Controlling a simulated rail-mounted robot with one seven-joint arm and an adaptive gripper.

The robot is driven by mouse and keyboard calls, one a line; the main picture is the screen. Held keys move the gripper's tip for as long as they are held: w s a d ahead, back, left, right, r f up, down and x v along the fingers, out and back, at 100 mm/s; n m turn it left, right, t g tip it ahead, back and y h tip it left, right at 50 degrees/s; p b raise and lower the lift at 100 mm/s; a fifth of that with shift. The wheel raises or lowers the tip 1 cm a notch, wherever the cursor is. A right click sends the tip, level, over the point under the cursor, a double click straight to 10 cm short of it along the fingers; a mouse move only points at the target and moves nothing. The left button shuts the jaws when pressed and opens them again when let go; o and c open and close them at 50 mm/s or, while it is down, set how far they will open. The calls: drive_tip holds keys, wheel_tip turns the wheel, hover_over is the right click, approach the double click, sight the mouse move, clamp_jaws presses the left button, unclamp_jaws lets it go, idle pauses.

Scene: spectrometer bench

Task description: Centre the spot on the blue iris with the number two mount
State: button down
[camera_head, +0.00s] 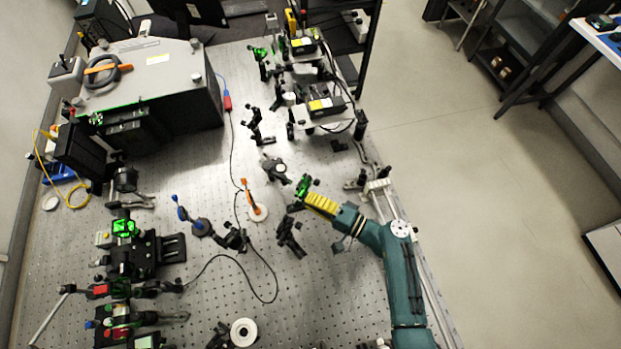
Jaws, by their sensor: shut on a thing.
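My gripper (309,195), at the end of my teal arm with a yellow ribbed section, reaches in from the right. It is shut at a small black mount (303,184) lit bright green; the exact part held is too small to tell. No number is legible on this mount, so I cannot tell whether it is number two. The blue iris (201,227) stands left of the bench's middle, with a blue-tipped upright (175,199) beside it. My gripper is well to its right. I cannot make out a spot on its face.
Black mounts (289,237) and (274,168) stand close to my gripper. A loose black cable (272,275) crosses the bench. A large grey box (150,85) fills the back left.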

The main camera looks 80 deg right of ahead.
drive_tip(key=shift+f+n+b, duration=0.1)
drive_tip(key=shift+n+b, duration=0.85)
drive_tip(key=shift+n, duration=0.15)
drive_tip(key=c, duration=1)
unclamp_jaws()
drive_tip(key=v, duration=1.2)
